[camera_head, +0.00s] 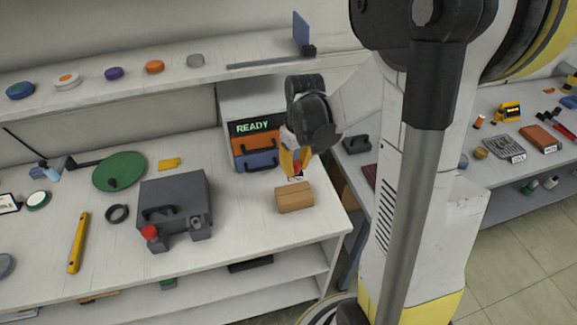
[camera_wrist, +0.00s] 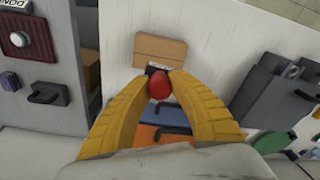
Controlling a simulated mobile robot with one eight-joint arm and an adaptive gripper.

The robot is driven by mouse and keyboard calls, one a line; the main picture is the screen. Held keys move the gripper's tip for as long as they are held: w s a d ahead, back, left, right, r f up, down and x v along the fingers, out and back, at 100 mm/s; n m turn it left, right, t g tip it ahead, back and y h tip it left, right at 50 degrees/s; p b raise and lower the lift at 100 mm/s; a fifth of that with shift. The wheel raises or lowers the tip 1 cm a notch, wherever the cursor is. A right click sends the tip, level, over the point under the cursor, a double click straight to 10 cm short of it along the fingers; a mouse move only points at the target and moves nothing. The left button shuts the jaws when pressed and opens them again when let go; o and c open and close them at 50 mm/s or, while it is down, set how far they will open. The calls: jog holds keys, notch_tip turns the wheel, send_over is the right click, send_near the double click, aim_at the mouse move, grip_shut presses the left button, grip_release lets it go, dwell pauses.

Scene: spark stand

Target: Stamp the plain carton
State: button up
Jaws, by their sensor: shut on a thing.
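The plain carton (camera_head: 294,197) is a small brown box near the right front of the white table. My gripper (camera_head: 296,174) has yellow fingers and is above and just behind the carton. In the wrist view my gripper (camera_wrist: 160,84) is shut on a red rounded knob (camera_wrist: 160,87), which looks like the stamp's handle. A dark piece beneath it shows at the carton's near edge. I cannot tell whether it touches the carton.
A grey box (camera_head: 175,197) with a handle stands left of the carton, with a red-knobbed thing (camera_head: 149,233) in front. Orange (camera_head: 255,143) and blue (camera_head: 258,161) cases sit behind, under a READY sign (camera_head: 254,126). The table between box and carton is clear.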

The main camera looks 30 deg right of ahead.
jog(key=b, duration=0.4)
send_over(294, 192)
jog(key=shift+f, duration=2.95)
jog(key=shift+f+b, duration=0.55)
jog(key=shift+b, duration=0.15)
jog(key=shift+r, duration=0.1)
jog(key=shift+r+p, duration=2.65)
jog(key=shift+r, duration=0.8)
